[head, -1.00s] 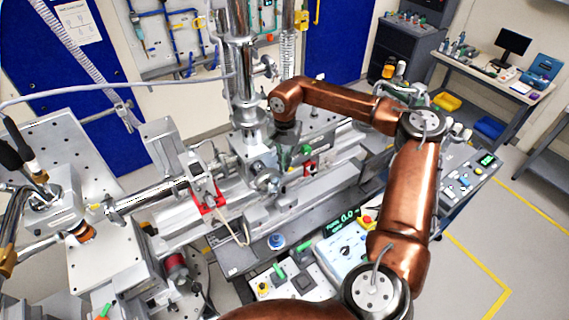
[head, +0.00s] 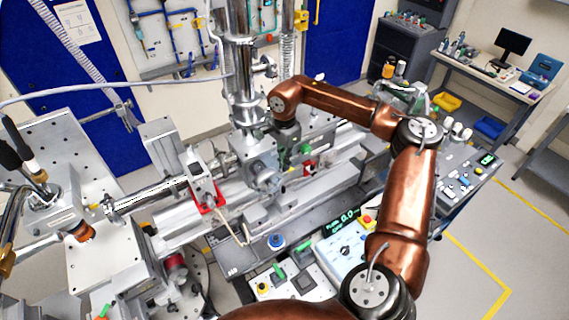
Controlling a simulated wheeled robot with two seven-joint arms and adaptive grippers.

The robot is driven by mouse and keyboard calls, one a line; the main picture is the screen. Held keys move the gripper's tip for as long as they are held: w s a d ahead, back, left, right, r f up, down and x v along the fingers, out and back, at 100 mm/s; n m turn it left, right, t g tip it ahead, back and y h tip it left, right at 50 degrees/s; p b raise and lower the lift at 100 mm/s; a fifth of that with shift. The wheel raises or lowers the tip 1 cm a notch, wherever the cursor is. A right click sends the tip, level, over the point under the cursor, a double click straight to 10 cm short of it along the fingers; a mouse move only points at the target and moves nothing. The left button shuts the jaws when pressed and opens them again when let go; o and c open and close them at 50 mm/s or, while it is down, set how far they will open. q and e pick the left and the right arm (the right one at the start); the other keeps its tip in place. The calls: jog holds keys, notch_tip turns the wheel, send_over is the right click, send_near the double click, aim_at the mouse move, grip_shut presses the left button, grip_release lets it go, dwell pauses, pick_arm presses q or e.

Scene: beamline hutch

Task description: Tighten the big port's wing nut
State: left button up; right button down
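A steel vacuum chamber (head: 252,160) stands under the tall column at the middle of the head view. A round port (head: 264,178) faces the front of it. I cannot make out the wing nut; it is too small or hidden behind my gripper. My copper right arm reaches in from the lower right, and its wrist bends down over the chamber. My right gripper (head: 279,148) points down at the chamber's right front side, close to the port. Its fingers blend with the grey metal, so their opening and any contact are unclear. My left gripper is not in view.
A red-based bracket (head: 207,195) and beam pipe (head: 150,196) stand left of the chamber. A green knob (head: 306,150) is just right of it. A control panel (head: 345,250) lies below, under my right arm. A tall steel column (head: 240,70) rises behind.

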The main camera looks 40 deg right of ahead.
jog(key=m, duration=0.4)
jog(key=shift+r+m, duration=0.15)
jog(key=shift+m, duration=1.95)
jog(key=shift+w+b, duration=0.1)
jog(key=shift+b, duration=0.2)
jog(key=c, duration=2.6)
grip_release()
jog(key=shift+c, duration=0.2)
jog(key=shift+o, duration=0.8)
notch_tip(320, 180, up, 12)
